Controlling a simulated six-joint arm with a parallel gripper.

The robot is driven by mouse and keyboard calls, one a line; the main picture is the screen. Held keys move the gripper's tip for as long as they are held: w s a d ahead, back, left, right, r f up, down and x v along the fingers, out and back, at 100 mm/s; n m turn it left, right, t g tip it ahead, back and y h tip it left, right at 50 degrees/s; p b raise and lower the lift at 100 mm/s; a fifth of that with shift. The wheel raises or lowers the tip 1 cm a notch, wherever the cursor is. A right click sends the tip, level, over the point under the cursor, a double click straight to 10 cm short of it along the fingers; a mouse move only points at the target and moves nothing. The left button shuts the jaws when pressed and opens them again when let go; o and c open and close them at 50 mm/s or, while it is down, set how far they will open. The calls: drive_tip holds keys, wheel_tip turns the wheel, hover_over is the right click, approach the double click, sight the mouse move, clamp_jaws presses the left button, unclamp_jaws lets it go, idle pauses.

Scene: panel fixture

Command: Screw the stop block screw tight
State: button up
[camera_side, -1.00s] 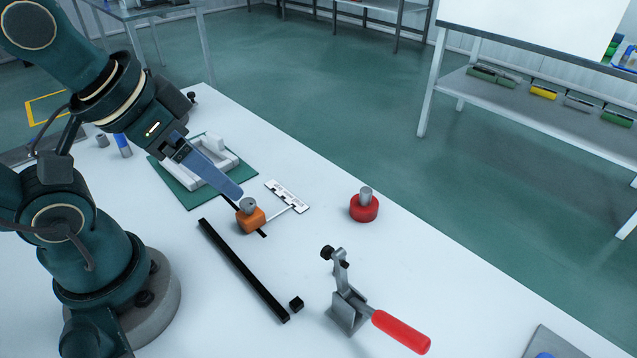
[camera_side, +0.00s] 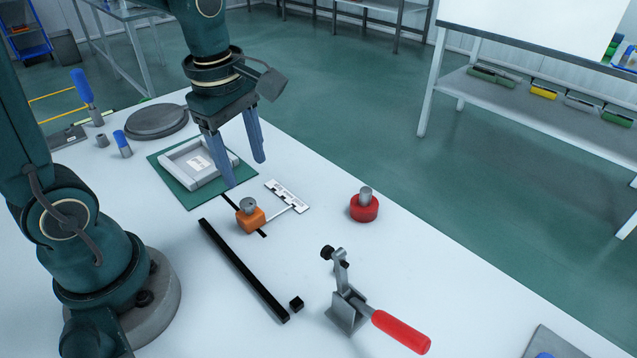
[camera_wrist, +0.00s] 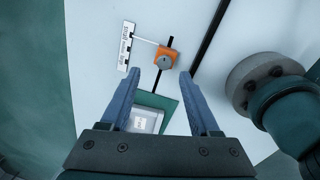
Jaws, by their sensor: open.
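The orange stop block (camera_side: 250,221) sits on a thin black slot strip on the white table, with a grey knurled screw (camera_side: 248,205) upright on top. In the wrist view the stop block (camera_wrist: 172,52) and its slotted screw head (camera_wrist: 166,62) show ahead of the fingertips. My gripper (camera_side: 246,174) is open and empty, above the table and to the upper left of the block in the side view. It also shows in the wrist view (camera_wrist: 160,82), with the fingers wide apart. Nothing touches the screw. How tight the screw is cannot be seen.
A white scale plate (camera_side: 288,196) joins the block by a thin rod. A grey frame (camera_side: 172,172) lies on a green mat (camera_side: 199,204). A black rail (camera_side: 243,270), a black cube (camera_side: 297,303), a red knob piece (camera_side: 364,208) and a red-handled toggle clamp (camera_side: 347,308) stand nearby.

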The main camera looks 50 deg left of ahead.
sight(247, 202)
drive_tip(key=shift+w+a+f+g, duration=0.1)
drive_tip(key=shift+a+f+g, duration=0.3)
drive_tip(key=shift+f, duration=0.25)
drive_tip(key=shift+a+f+n, duration=0.1)
drive_tip(key=shift+f+n, duration=0.2)
drive_tip(key=shift+f, duration=2.75)
clamp_jaws()
